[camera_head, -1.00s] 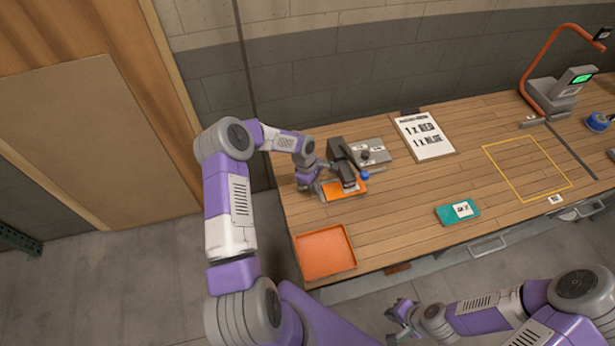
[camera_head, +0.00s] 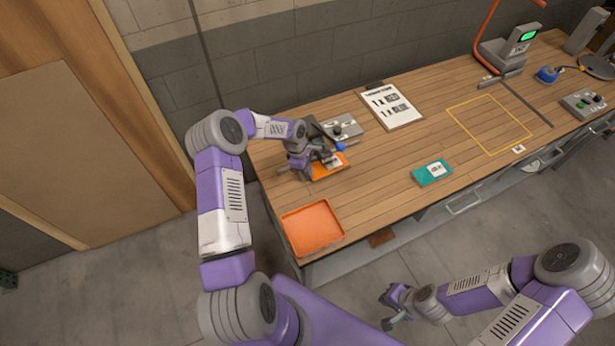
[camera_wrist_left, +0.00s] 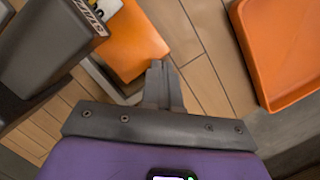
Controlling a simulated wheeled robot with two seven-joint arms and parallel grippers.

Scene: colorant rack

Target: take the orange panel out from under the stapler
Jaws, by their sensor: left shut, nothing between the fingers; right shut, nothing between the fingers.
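The orange panel (camera_head: 326,166) lies near the table's left end, partly under the dark grey stapler (camera_wrist_left: 45,45). In the head view my left arm hides much of the stapler. In the left wrist view the panel (camera_wrist_left: 132,42) sticks out from the stapler's right side. My left gripper (camera_head: 306,174) is shut and empty, low beside the panel. Its fingertips (camera_wrist_left: 160,70) show at the panel's near right corner; whether they touch it I cannot tell. My right gripper (camera_head: 387,309) is shut and empty, off the table's front edge.
An orange tray (camera_head: 313,228) stands at the table's front left corner. A grey block with knobs (camera_head: 342,130) and a blue knob (camera_head: 340,146) are close behind the panel. A printed sheet (camera_head: 391,109) and teal box (camera_head: 433,172) lie to the right. The table between is clear.

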